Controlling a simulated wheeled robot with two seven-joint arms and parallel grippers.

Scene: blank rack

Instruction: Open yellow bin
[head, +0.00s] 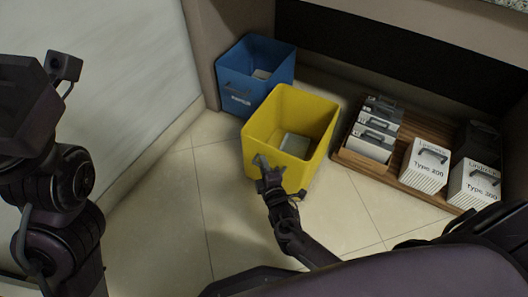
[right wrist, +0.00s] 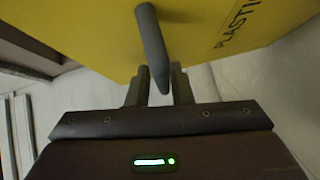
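The yellow bin (head: 318,105) stands upright on the tiled floor in the head view. It has no cover over its top, and a grey patch shows at its bottom inside. In the right wrist view its yellow front (right wrist: 90,25) carries the dark word "PLASTIC" and a grey bar handle (right wrist: 152,45). My right gripper (head: 264,168) is at the bin's front face. In the right wrist view its two fingers (right wrist: 157,85) are close together on either side of the handle and look shut on it. My left arm shows at the left, but its gripper fingers do not.
A blue bin (head: 240,90) stands behind and left of the yellow bin. A wooden slatted board (head: 395,178) at the right holds white and grey boxes, two marked "Type 200" (head: 424,168) and "Type 300" (head: 474,186). The floor (head: 215,220) in front is clear.

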